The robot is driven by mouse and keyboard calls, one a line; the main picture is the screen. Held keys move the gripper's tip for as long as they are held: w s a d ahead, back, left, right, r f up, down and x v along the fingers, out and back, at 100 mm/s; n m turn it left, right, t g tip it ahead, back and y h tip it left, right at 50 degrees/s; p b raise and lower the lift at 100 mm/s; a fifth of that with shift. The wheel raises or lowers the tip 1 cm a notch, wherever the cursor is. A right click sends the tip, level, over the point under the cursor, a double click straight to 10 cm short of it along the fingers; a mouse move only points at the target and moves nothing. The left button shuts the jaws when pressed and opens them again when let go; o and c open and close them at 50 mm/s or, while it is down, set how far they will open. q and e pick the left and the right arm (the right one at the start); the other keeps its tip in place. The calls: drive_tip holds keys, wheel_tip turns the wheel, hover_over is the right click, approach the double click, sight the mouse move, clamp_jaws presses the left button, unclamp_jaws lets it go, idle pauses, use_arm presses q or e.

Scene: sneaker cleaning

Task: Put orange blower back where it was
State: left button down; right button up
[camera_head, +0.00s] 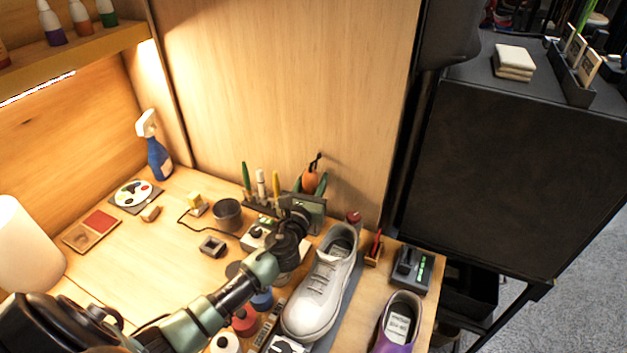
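The orange blower (310,181) is upright near the back wall panel, with its dark nozzle pointing up. My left arm comes in from the lower left, and its gripper (310,184) has a green finger on each side of the blower, closed against it. The blower's lower part is hidden behind the gripper body. Whether its base touches anything behind cannot be seen. My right gripper is not in view.
A dark holder with upright tools (262,190) stands just left of the gripper. A dark cup (228,214), a grey-white sneaker (322,285), a purple shoe (398,325) and a spray bottle (156,150) also stand on the wooden bench. The bench's left middle is fairly clear.

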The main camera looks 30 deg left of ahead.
use_arm(q)
drive_tip(key=c, duration=0.9)
unclamp_jaws()
drive_tip(key=shift+f, duration=0.1)
drive_tip(key=shift+r+p, duration=0.3)
drive_tip(key=b+v, duration=0.1)
drive_tip(key=v, duration=0.9)
drive_tip(key=shift+s+d+f, duration=0.1)
drive_tip(key=shift+s+f, duration=0.1)
drive_tip(key=shift+s, duration=0.15)
drive_tip(key=shift+s+d+r, duration=0.1)
drive_tip(key=shift+s, duration=0.55)
